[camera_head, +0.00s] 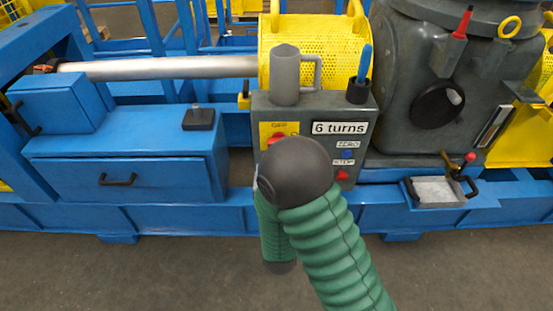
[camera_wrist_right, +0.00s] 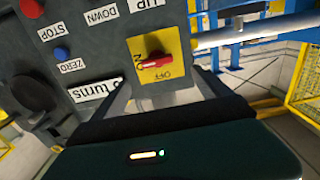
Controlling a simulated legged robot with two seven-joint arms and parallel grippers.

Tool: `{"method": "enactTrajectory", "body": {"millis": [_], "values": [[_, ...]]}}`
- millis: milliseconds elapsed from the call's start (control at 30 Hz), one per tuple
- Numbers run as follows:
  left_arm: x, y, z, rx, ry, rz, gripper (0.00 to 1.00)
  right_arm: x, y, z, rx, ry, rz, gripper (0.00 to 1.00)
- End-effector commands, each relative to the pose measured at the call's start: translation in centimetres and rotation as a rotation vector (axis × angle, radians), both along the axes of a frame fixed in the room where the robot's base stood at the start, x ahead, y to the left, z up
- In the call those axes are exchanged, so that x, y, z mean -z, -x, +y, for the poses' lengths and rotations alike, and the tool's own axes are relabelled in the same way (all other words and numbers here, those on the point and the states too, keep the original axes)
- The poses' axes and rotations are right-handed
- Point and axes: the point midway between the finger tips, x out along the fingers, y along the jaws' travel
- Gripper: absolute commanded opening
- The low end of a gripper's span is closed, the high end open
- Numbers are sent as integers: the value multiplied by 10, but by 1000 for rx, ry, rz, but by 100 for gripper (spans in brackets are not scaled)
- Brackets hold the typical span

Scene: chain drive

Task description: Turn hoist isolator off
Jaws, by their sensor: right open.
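The hoist isolator is a red rotary handle (camera_wrist_right: 156,62) on a yellow plate (camera_wrist_right: 153,48) marked ON and OFF. In the right wrist view the picture is turned nearly upside down, and the handle lies near level with one end by the ON mark. In the head view the red handle (camera_head: 277,137) shows just above my arm, which covers the plate's lower part. My right gripper (camera_wrist_right: 160,92) is open and empty, facing the panel a little short of the handle. In the head view its fingers are hidden behind my green arm. My left gripper is not in view.
The grey control box (camera_head: 357,101) carries a "6 turns" sign (camera_head: 339,128), a blue ZERO button (camera_head: 347,154) and a red STOP button (camera_head: 342,175). A grey mug-shaped part (camera_head: 285,75) and a blue-handled tool (camera_head: 364,65) stand on top. A blue drawer (camera_head: 120,180) is to the left.

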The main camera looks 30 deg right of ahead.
Motion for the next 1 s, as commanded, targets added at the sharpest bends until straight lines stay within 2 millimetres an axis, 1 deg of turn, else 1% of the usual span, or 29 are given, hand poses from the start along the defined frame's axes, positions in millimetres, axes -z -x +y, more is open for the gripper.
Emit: {"method": "enactTrajectory", "body": {"millis": [33,333,367,400,500,600,700,833,1000], "values": [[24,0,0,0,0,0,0,11,-3,-3,3,-3,-9,87],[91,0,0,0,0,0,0,10,-15,-15,-2,-2,-7,87],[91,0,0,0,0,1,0,6,-19,-17,-2,-1,-6,87],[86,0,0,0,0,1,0,2,-30,-24,-1,1,-3,87],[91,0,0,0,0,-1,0,2,-52,-36,-2,0,-2,87],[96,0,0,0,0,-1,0,1,-69,-46,-3,1,0,87],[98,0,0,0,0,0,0,0,-81,-53,-4,1,-1,87],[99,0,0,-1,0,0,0,-1,-87,-57,-4,0,1,87],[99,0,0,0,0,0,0,-1,-88,-57,-5,0,1,87]]}}
